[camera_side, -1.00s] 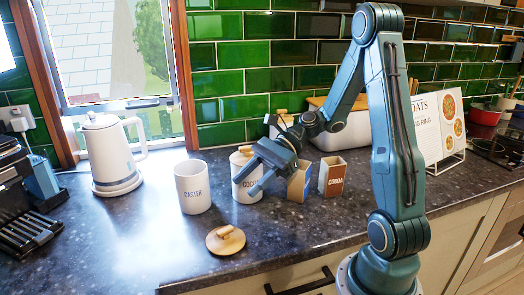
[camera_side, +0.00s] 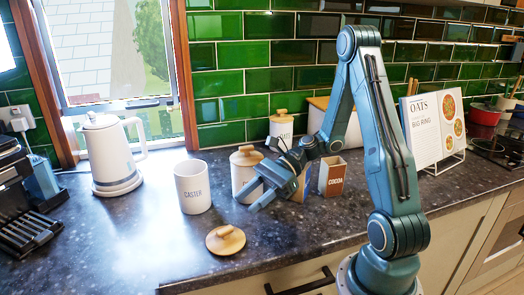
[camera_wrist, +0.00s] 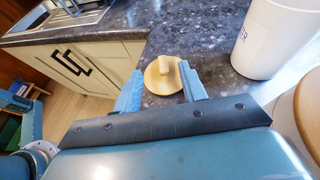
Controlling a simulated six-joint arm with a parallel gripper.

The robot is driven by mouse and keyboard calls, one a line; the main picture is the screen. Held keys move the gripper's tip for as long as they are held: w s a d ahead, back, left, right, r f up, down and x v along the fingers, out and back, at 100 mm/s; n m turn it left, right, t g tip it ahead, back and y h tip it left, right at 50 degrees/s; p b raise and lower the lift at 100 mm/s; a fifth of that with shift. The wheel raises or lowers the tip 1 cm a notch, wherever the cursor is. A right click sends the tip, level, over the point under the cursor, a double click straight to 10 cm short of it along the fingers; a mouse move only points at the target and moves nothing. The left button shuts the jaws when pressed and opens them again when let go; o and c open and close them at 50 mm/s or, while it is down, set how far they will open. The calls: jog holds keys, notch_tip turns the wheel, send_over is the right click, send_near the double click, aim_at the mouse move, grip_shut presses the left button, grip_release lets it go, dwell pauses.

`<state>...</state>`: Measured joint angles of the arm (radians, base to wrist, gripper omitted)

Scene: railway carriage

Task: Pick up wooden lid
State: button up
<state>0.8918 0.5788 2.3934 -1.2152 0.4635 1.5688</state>
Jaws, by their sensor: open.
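The wooden lid (camera_side: 225,240) is a round, light disc with a raised knob. It lies flat on the dark worktop near the front edge, in front of the white CASTER canister (camera_side: 193,187). My gripper (camera_side: 256,197) is open and empty, above and to the right of the lid in the side view. In the wrist view the lid (camera_wrist: 164,75) shows beyond and between my two blue fingertips (camera_wrist: 162,88), knob upward. The gripper is apart from the lid. The CASTER canister has no lid on it.
A lidded canister (camera_side: 242,175) stands right behind my gripper. A COCOA box (camera_side: 332,177) stands to its right. A white kettle (camera_side: 110,155) is at the left. The worktop (camera_side: 150,245) left of the lid is clear; its front edge is close.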

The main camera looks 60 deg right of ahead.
aim_at(226, 228)
notch_tip(226, 228, down, 2)
jog(key=shift+a+f, duration=0.2)
jog(key=shift+f, duration=0.05)
jog(key=shift+w+a+f, duration=0.2)
jog(key=shift+w+a, duration=0.15)
jog(key=shift+a, duration=0.15)
jog(key=shift+a, duration=0.15)
jog(key=shift+x, duration=2.75)
grip_shut()
